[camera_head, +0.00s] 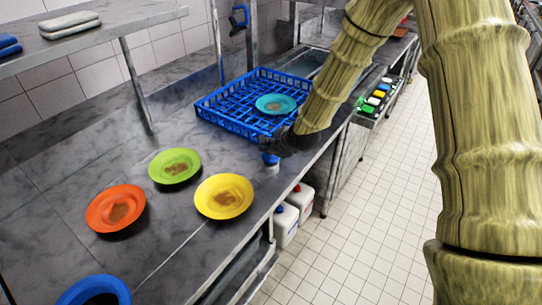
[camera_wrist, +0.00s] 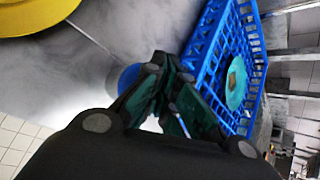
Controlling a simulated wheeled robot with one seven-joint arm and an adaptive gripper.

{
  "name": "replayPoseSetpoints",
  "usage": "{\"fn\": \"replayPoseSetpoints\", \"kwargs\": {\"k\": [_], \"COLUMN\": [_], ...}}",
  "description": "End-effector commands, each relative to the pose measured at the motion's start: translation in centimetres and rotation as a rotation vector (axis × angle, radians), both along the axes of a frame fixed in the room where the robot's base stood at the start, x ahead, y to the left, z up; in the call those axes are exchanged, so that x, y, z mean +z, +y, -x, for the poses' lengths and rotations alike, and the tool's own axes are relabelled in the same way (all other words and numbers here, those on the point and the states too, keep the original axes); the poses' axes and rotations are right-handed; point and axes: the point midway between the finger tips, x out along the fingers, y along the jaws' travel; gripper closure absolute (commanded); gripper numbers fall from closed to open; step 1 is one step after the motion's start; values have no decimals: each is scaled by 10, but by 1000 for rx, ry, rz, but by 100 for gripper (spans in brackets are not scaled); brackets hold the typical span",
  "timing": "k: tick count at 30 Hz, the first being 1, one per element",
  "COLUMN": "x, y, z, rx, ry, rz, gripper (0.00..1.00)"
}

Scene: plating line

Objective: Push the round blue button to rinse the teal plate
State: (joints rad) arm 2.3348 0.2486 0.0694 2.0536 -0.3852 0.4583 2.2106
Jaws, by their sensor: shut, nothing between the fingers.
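The teal plate (camera_head: 270,98) lies in the blue rack (camera_head: 222,118), and it also shows in the wrist view (camera_wrist: 236,95) with a brownish smear on it. The round blue button (camera_head: 270,159) sits on a pale base near the counter's front edge, just in front of the rack. In the wrist view the blue button (camera_wrist: 127,78) is partly hidden behind my fingers. My gripper (camera_head: 268,147) is shut and empty, with its tips close to the button. I cannot tell whether they touch it.
A yellow plate (camera_head: 236,207), a green plate (camera_head: 160,177), an orange plate (camera_head: 97,215) and a blue plate (camera_head: 75,293) lie on the counter at left. White jugs (camera_head: 285,226) stand below the counter. A shelf (camera_head: 98,42) hangs above left. The tiled floor at right is clear.

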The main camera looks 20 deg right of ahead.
Motion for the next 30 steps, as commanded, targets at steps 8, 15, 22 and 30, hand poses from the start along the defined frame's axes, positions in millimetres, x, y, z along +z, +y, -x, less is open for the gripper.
{"fn": "replayPoseSetpoints", "kwargs": {"k": [8, 15, 22, 30], "x": [-3, -5, -7, -10], "y": [0, 0, 0, 0], "z": [0, 0, 0, 0], "rx": [0, 0, 0, 0], "ry": [0, 0, 0, 0], "rz": [0, 0, 0, 0], "gripper": [100, 100, 100, 100]}}
